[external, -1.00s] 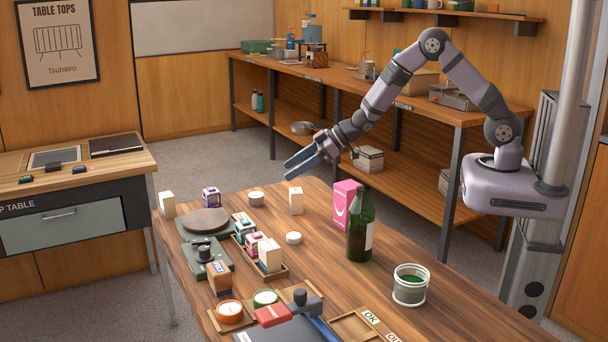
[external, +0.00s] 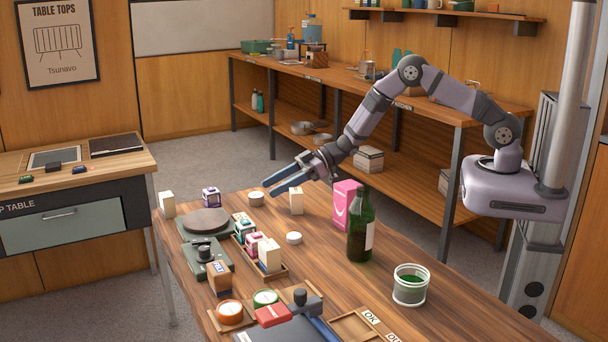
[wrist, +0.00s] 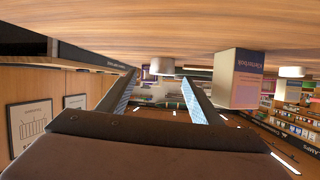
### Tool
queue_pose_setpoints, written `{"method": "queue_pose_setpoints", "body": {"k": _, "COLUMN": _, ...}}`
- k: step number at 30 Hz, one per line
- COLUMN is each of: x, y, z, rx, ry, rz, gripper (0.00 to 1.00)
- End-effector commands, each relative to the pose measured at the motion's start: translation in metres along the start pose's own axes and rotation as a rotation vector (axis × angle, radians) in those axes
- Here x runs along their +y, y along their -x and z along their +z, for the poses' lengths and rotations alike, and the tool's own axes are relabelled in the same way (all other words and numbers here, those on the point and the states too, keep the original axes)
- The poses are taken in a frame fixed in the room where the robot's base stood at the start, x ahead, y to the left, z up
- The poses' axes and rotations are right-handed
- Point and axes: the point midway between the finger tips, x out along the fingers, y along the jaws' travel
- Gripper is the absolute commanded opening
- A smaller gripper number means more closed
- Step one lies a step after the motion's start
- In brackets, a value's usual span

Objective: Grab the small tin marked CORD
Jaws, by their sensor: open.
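Two small round white tins stand on the wooden table. One tin (external: 256,198) is near the far edge and the other (external: 293,238) is nearer the middle; I cannot read CORD on either. My gripper (external: 268,187) is open and empty, reaching left over the far edge, close to the far tin. In the wrist view, which is upside down, the far tin (wrist: 162,66) appears between the open fingertips (wrist: 160,76), apparently a little beyond them. The other tin (wrist: 292,72) shows at the right there.
A cream box (external: 296,202) stands close beside my fingers; it looms right of them in the wrist view (wrist: 238,78). A pink box (external: 345,206) and green bottle (external: 361,228) stand right. A purple-white box (external: 211,197) and round-topped scale (external: 206,222) stand left.

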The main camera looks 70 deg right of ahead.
Motion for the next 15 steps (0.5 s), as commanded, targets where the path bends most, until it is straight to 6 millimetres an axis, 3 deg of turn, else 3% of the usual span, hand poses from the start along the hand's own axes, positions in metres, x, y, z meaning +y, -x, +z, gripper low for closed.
{"method": "queue_pose_setpoints", "body": {"k": 15, "x": -0.004, "y": -0.046, "z": 0.001, "rx": 0.0, "ry": 0.002, "rz": -0.001, "gripper": 0.59}}
